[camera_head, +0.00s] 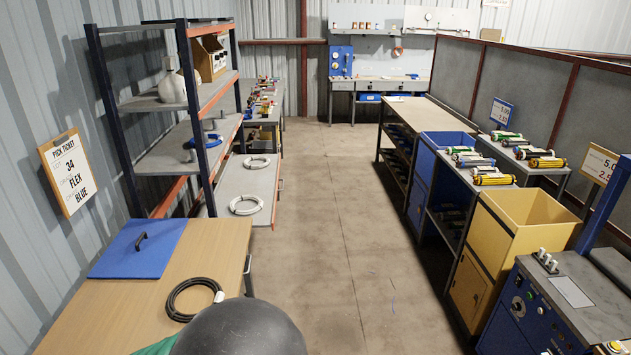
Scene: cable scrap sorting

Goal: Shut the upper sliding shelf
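A shelf rack with dark blue posts (104,105) stands along the left wall. Its top shelf (215,90) carries pale rounded objects and a cardboard box. The shelf below it (165,155) holds a blue cable coil (204,141) and its orange-edged front reaches out toward the aisle. A lower shelf (233,180) juts further into the aisle and carries two white cable coils (244,205). I cannot tell for sure how far each shelf is slid out. Neither of my grippers is in view.
A wooden table (205,265) with a blue board (140,248) and a black cable coil (185,298) stands in front of the rack. A dark rounded shape covers the bottom centre. The aisle floor (330,210) is clear. Bins and a bench line the right.

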